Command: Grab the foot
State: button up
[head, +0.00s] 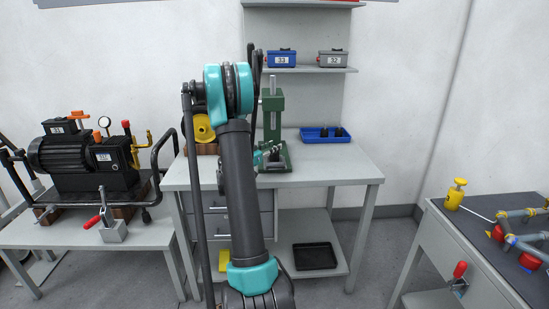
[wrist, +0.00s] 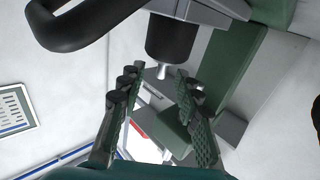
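No part is labelled as the foot, so I cannot say for sure which one it is. In the wrist view a black cylinder (wrist: 172,38) with a small silver tip (wrist: 162,70) projects from a grey block of the green press. My gripper (wrist: 160,76) is open, its two green-padded fingers apart, with the silver tip showing between their ends. I see no contact. In the head view the green press (head: 272,118) stands on the grey workbench (head: 335,163). My gripper there is small and partly hidden by my arm, close to the press.
A blue tray (head: 322,140) with black pieces lies right of the press. A thick black curved bar (wrist: 85,28) crosses the wrist view's upper left. Two numbered boxes, blue (head: 281,58) and grey (head: 333,58), sit on the shelf above. The bench's front right is clear.

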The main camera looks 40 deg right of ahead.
jog(key=shift+w+d, duration=0.2)
jog(key=shift+d, duration=0.45)
jog(key=shift+c, duration=0.2)
grip_shut()
